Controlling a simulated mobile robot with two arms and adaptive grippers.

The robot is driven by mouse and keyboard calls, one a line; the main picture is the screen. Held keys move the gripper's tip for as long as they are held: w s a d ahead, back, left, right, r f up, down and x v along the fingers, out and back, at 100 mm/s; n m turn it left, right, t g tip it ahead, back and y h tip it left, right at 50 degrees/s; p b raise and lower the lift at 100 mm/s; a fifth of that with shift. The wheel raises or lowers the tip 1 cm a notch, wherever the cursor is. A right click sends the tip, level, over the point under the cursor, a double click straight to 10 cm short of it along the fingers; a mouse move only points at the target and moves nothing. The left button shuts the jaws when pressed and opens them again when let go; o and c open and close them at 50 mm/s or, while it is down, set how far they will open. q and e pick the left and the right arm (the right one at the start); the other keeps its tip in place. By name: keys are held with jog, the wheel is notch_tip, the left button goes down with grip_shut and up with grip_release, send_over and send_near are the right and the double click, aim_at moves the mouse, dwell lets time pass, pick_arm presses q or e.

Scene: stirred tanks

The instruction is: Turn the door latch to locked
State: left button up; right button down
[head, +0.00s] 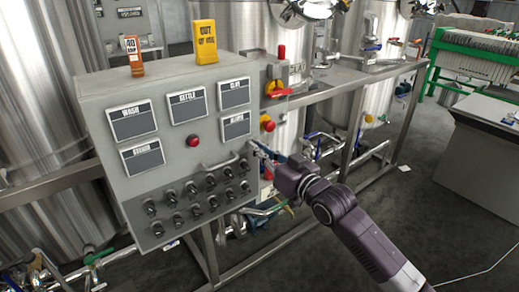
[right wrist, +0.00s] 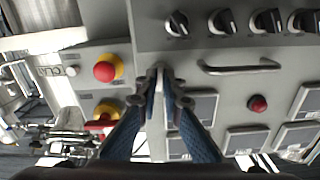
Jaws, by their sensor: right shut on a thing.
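The grey control cabinet (head: 185,120) stands at the left centre of the head view. My right gripper (head: 257,148) is at the right edge of its front panel, with the arm coming in from the lower right. In the right wrist view, the two blue fingers of my right gripper (right wrist: 163,90) are shut on the small grey metal door latch (right wrist: 159,72) at the panel's edge. The fingertips hide part of the latch, and I cannot tell its exact turn position. My left gripper is not in view.
On the panel are a bar handle (head: 220,164), a red button (head: 194,140) and several black knobs. Steel tanks and pipes stand behind.

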jog(key=shift+f+n, duration=0.1)
jog(key=shift+n, duration=0.5)
jog(key=c, duration=2.1)
grip_release()
jog(key=v, duration=1.2)
